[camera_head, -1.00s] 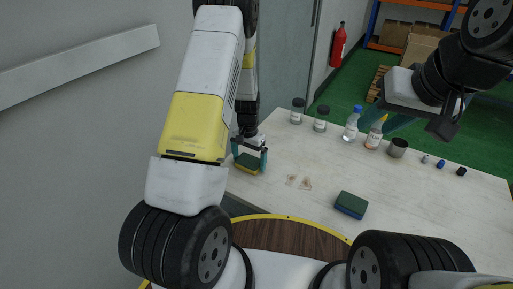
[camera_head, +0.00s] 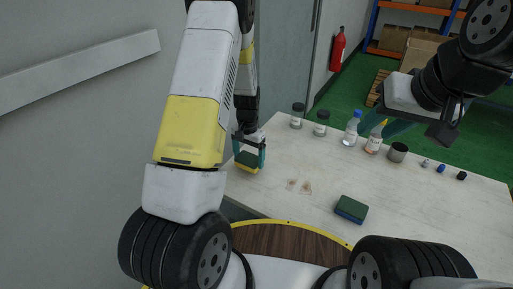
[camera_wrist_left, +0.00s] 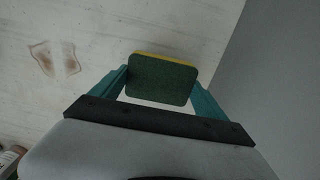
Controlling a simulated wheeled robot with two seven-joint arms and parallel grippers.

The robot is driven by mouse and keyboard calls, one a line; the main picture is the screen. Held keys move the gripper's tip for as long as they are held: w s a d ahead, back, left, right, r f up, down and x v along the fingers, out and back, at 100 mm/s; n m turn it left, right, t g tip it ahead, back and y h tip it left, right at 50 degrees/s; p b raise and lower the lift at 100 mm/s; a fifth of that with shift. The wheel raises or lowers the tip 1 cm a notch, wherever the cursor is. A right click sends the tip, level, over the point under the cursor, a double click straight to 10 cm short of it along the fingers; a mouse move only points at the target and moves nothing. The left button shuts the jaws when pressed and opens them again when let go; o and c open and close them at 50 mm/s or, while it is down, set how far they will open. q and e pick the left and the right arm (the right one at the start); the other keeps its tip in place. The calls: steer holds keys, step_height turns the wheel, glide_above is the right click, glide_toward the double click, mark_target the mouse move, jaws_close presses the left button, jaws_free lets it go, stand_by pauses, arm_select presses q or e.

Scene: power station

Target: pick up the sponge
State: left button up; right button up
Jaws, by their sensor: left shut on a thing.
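A sponge with a green top and yellow edge (camera_head: 248,160) is at the near left end of the white table. My left gripper (camera_head: 249,149) reaches down and is shut on it, one teal finger on each side. In the left wrist view the sponge (camera_wrist_left: 160,80) sits between the teal fingers of my left gripper (camera_wrist_left: 161,88), green face toward the camera. It looks slightly off the table. A second sponge, green over blue (camera_head: 351,209), lies on the table's near side. My right gripper (camera_head: 380,124) hangs over the far side, its teal fingers apart and empty.
On the white table (camera_head: 415,205) stand two dark-lidded jars (camera_head: 321,124), two bottles (camera_head: 352,129) and a metal cup (camera_head: 397,152). Small caps (camera_head: 441,168) lie to the right. Brownish stains (camera_head: 298,186) mark the middle. A wall is close on the left.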

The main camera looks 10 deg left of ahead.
arm_select(q)
steer(key=s+d, duration=0.1)
steer(key=s, duration=0.4)
steer(key=s+d+r, duration=0.1)
steer(key=s, duration=0.4)
steer(key=s+d, duration=0.1)
steer(key=s, duration=0.4)
steer(key=shift+s+d+r, duration=0.25)
steer(key=shift+d+r, duration=0.1)
steer(key=shift+d, duration=0.05)
